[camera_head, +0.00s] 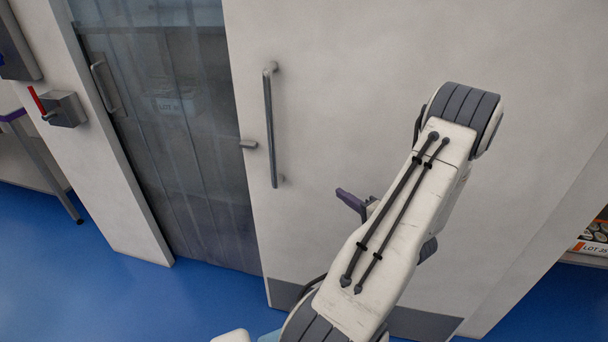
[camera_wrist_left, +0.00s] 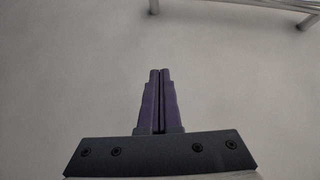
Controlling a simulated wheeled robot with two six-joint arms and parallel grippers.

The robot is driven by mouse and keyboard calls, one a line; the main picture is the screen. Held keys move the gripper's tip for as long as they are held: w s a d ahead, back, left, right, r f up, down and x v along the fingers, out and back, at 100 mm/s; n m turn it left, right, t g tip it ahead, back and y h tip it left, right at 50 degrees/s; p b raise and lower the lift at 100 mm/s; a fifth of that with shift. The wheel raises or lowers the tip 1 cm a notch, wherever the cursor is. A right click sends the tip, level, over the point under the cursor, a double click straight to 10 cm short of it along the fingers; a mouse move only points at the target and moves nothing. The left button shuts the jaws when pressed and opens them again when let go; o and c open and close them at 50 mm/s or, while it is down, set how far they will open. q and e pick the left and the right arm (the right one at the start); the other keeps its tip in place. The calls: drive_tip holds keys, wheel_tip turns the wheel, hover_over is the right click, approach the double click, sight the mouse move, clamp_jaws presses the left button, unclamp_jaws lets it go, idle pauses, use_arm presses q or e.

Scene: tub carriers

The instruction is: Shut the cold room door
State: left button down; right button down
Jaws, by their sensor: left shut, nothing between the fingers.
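The cold room door (camera_head: 330,80) is a large white panel with a grey kick strip along its bottom. It stands to the right of the doorway, which is open and hung with a clear strip curtain (camera_head: 175,130). A long vertical bar handle (camera_head: 270,125) is near the door's left edge. My left gripper (camera_head: 345,195) is shut and empty, to the right of the handle and apart from it. In the left wrist view its purple fingers (camera_wrist_left: 155,74) are together before a plain pale surface, with a metal bar at the top right. My right gripper is not in view.
A table (camera_head: 35,165) stands at the far left. A shelf with a labelled carton (camera_head: 592,238) is at the right edge. The blue floor looks clear.

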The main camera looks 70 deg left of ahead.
use_arm(q)
drive_tip(key=s+a+r+g, duration=0.1)
drive_tip(key=s+a+g, duration=0.15)
drive_tip(key=s, duration=0.25)
drive_tip(key=p, duration=0.3)
approach(301, 176)
drive_tip(key=s+a+r, duration=0.3)
drive_tip(key=s+a, duration=0.1)
drive_tip(key=s, duration=0.1)
drive_tip(key=shift+y, duration=0.5)
drive_tip(key=shift+s+a+r, duration=0.1)
drive_tip(key=shift+s+a, duration=0.2)
drive_tip(key=shift+s, duration=0.3)
drive_tip(key=shift+s+a, duration=0.3)
drive_tip(key=shift+s, duration=0.3)
drive_tip(key=shift+s+a+r, duration=0.1)
drive_tip(key=shift+s+a, duration=0.25)
drive_tip(key=shift+s, duration=0.25)
